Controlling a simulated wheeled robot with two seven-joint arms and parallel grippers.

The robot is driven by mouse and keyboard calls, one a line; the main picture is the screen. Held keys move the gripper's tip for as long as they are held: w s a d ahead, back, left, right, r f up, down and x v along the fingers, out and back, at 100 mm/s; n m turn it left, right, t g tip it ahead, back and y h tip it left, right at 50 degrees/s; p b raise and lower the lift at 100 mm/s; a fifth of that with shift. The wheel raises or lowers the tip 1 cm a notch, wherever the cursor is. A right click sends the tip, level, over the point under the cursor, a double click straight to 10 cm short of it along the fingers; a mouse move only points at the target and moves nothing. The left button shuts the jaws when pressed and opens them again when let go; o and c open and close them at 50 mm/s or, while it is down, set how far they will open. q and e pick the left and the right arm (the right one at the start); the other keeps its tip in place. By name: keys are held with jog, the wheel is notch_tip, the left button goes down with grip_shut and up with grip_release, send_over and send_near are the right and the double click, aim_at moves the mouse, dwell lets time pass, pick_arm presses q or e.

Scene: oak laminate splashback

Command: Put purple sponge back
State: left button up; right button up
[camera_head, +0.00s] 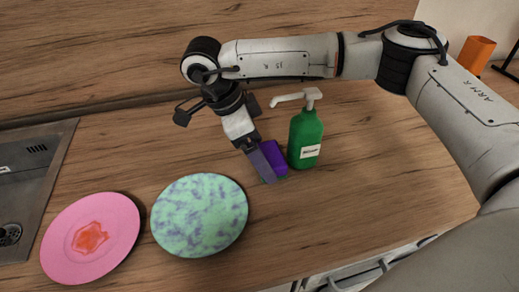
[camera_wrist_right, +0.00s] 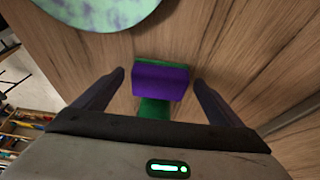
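The purple sponge (camera_head: 275,157), with a green layer on its underside, is on the wooden counter, just left of the green soap bottle (camera_head: 306,138). In the right wrist view the sponge (camera_wrist_right: 160,82) lies between the two fingers of my right gripper (camera_wrist_right: 159,77), with gaps on both sides. My right gripper (camera_head: 268,172) is open at the sponge in the head view, and one finger partly covers it. A green patch shows below the sponge in the wrist view; I cannot tell what it belongs to. My left gripper is not in view.
A mottled green-purple plate (camera_head: 200,214) and a pink plate (camera_head: 68,225) with a red stain lie left of the sponge. A metal sink (camera_head: 28,190) is at the far left. The counter right of the bottle is clear. An orange container (camera_head: 476,54) stands at the back right.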

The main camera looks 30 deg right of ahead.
jog(key=v, duration=1.2)
jog(key=shift+b, duration=0.3)
